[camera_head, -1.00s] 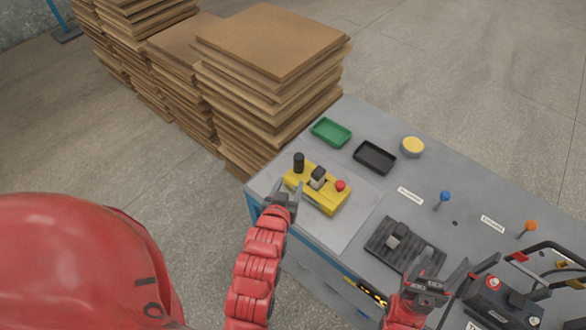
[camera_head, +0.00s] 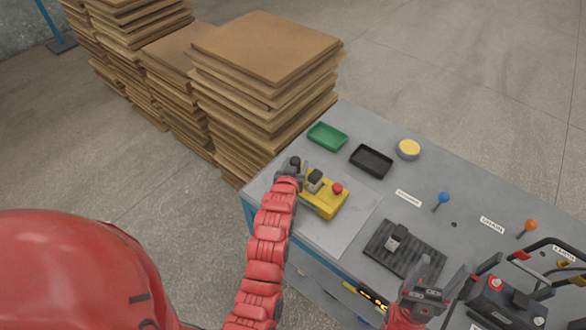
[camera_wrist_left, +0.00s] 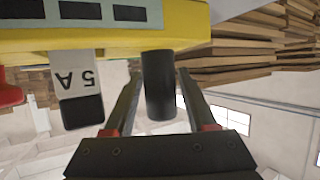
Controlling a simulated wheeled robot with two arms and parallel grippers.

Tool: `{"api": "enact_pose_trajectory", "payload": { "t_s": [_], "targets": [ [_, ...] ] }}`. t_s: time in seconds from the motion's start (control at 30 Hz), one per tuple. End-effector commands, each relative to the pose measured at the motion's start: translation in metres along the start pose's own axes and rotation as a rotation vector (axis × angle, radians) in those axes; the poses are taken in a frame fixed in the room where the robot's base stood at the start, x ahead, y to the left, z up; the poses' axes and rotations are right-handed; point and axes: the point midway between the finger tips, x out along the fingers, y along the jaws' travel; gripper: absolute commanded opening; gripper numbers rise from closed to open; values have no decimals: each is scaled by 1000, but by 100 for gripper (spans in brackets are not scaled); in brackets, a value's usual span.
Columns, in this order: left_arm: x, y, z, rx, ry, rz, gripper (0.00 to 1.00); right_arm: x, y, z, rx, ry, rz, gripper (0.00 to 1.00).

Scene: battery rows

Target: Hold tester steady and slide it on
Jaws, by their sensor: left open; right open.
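The yellow tester (camera_head: 324,202) lies on the near-left part of the bench. It has a black upright post (camera_head: 295,162) at its left end, a grey block with a black end (camera_head: 315,178) mid-body and a red button (camera_head: 337,188). My left gripper (camera_head: 293,172) is at the post end. In the left wrist view the black post (camera_wrist_left: 158,88) stands between its open fingers, and the block, marked "5A" (camera_wrist_left: 78,85), is beside them. My fingers partly hide the post's base in the head view. My right gripper (camera_head: 439,278) is open and empty, low on the right.
A black ribbed mat (camera_head: 425,258) with a small grey block (camera_head: 396,238) lies between the grippers. A green tray (camera_head: 328,136), black tray (camera_head: 371,160) and yellow round pot (camera_head: 409,149) stand behind. Cardboard stacks (camera_head: 265,50) stand beyond the bench.

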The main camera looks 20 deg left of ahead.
Motion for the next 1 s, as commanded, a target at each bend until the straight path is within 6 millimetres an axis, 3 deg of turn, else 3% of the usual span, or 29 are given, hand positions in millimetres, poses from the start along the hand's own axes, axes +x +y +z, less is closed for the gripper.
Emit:
{"api": "enact_pose_trajectory", "payload": {
  "t_s": [0.2,0.57,0.9,1.0],
  "targets": [
    [17,0,-2,-1,3,0,56,5,0,-1,0,0,0,67],
    [21,0,-1,-1,4,0,56,5,0,-1,0,0,0,67],
    [20,0,-1,-1,3,0,0,5,0,-1,0,0,0,67],
    [20,0,-1,-1,3,0,0,5,0,-1,0,0,0,67]
  ]
}}
